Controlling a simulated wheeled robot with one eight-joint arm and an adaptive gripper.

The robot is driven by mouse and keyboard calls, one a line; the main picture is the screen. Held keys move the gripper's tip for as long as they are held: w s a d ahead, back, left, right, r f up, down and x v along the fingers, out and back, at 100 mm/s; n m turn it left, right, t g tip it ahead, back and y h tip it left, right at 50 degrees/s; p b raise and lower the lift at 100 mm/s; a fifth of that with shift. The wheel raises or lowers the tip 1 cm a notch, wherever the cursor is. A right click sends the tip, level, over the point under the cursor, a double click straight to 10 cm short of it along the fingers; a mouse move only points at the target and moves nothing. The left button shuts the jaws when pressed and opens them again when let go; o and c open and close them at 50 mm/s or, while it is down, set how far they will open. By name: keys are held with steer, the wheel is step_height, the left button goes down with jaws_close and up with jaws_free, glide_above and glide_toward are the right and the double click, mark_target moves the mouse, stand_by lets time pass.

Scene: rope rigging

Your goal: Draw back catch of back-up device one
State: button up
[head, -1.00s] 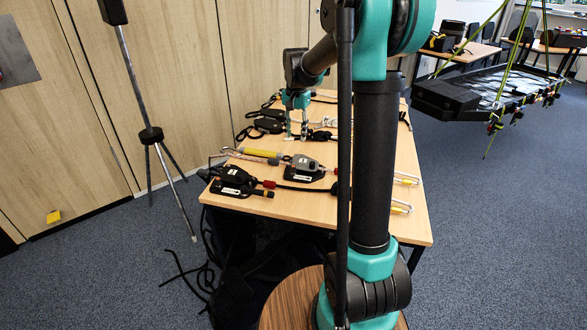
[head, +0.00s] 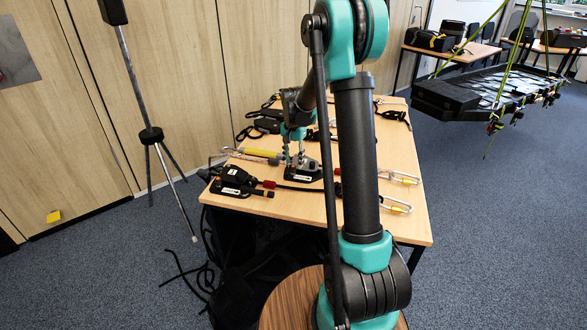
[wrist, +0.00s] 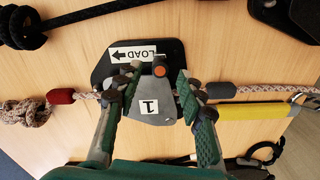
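Back-up device one (wrist: 152,108), a grey body marked "1" on a black plate labelled LOAD with an arrow, lies on the table under my gripper (wrist: 158,76) in the wrist view. A small orange-tipped catch (wrist: 159,70) stands between my two fingertips. The fingers are apart, one on each side of the device, with a visible gap to the catch; whether they touch the body I cannot tell. In the head view the device (head: 303,173) shows partly behind my gripper (head: 298,162).
A second black device (head: 234,181) lies nearer on the table (head: 300,207). Carabiners (head: 398,206) lie at the right. A tripod stand (head: 151,135) is left of the table.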

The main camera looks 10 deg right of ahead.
mark_target(293, 166)
steer(key=shift+f, duration=1.9)
steer(key=shift+c, duration=0.3)
jaws_close()
